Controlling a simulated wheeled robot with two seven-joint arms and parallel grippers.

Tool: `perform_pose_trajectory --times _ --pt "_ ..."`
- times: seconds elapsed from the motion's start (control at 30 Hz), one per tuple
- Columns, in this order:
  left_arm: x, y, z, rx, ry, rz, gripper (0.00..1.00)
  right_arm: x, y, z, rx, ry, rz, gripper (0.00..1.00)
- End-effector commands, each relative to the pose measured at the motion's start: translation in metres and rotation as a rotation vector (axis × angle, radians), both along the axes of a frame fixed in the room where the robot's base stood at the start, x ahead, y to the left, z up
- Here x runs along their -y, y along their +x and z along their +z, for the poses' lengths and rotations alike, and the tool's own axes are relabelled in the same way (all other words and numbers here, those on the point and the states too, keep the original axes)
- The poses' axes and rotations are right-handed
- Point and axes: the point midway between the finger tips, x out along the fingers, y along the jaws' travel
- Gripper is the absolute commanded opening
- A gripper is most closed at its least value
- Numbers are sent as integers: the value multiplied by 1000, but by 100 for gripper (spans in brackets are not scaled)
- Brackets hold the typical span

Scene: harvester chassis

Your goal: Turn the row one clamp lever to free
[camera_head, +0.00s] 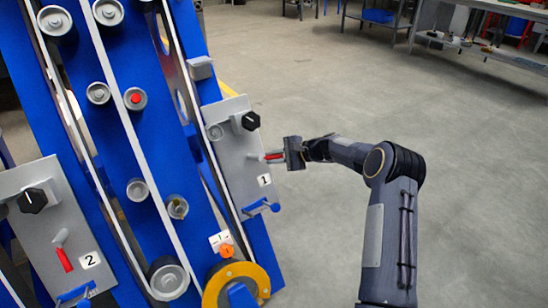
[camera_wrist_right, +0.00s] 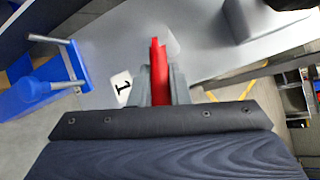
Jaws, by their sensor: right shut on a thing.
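The row one panel (camera_head: 233,160) is a grey plate with a "1" label (camera_head: 264,180) on the right side of the blue chassis. Its red-handled lever (camera_head: 271,157) points to the right, about level, in the head view. My right gripper (camera_head: 282,156) is shut on this lever's red handle. In the right wrist view the red handle (camera_wrist_right: 158,68) stands between the grey fingers (camera_wrist_right: 159,88), with the "1" label beside it at left. The fingers hide part of the handle. My left gripper is in neither view.
A black knob (camera_head: 250,121) sits above the lever and a blue handle (camera_head: 262,208) below it. The "2" panel (camera_head: 45,225) at left has its own red lever (camera_head: 64,258). An orange-yellow ring (camera_head: 258,273) is at the bottom. Clear floor lies to the right.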

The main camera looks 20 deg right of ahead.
Motion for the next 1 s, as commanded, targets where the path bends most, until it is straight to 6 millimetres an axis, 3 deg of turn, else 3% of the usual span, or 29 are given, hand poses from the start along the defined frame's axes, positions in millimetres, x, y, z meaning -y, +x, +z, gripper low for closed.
perform_pose_trajectory --times 0.5,0.53,0.67,1.0 --pt "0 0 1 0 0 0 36 0 0 1 3 -15 11 0" --pt "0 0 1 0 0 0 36 0 0 1 4 -15 11 19" --pt "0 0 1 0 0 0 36 0 0 1 4 -15 11 36" --pt "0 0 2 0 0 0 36 2 -1 3 4 -14 9 38"
